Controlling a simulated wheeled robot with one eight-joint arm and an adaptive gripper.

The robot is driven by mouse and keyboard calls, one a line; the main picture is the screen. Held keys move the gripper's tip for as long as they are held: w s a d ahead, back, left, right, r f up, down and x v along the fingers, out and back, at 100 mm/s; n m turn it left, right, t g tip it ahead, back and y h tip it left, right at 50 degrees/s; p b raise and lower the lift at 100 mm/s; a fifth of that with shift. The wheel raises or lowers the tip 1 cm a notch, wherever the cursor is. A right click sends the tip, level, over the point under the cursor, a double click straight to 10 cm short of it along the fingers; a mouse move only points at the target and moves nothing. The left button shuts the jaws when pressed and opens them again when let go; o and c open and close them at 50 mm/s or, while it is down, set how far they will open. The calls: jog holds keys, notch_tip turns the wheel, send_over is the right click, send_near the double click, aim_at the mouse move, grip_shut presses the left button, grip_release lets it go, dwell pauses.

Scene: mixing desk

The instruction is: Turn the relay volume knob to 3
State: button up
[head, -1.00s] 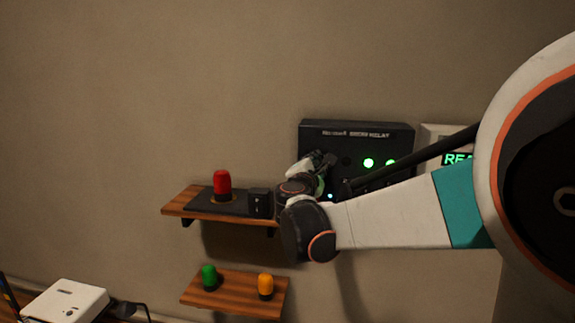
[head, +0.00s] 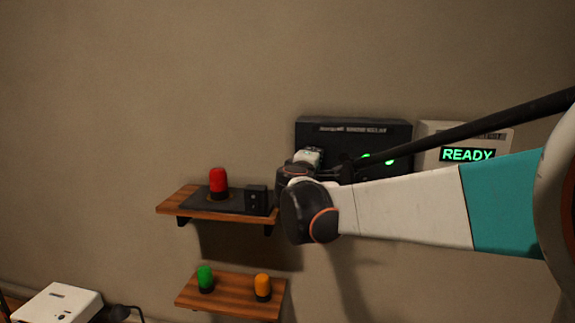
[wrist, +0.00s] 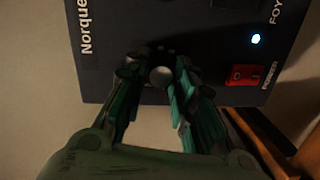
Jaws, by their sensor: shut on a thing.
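The black relay box (head: 310,128) hangs on the wall in the middle of the head view, with green lights on its front. In the wrist view its dark panel (wrist: 215,90) fills the top, with a round grey knob (wrist: 161,76). My gripper (wrist: 160,82) is at the panel with its green-lit fingers on both sides of this knob, shut on it. The knob's label, scale and pointer cannot be made out. In the head view my arm hides the knob and most of the gripper.
A red power switch (wrist: 243,75) and a lit blue-white light (wrist: 255,39) sit beside the knob. A white unit reading READY (head: 467,155) is right of the box. A shelf (head: 180,205) with a red beacon (head: 218,183) is to the left; a lower shelf (head: 235,300) holds green and orange lamps.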

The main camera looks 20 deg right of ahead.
jog(key=shift+s+d+m+y+b, duration=0.1)
jog(key=shift+m+y+b, duration=0.4)
jog(key=shift+m, duration=1.6)
jog(key=shift+s+m+y+b, duration=0.1)
jog(key=shift+m+b, duration=0.65)
jog(key=shift+m, duration=1.35)
jog(key=shift+f, duration=0.1)
jog(key=o, duration=1.1)
jog(key=shift+c, duration=0.2)
jog(key=shift+s, duration=0.1)
jog(key=v, duration=1.1)
jog(key=shift+s+a, duration=0.25)
jog(key=shift+f, duration=0.1)
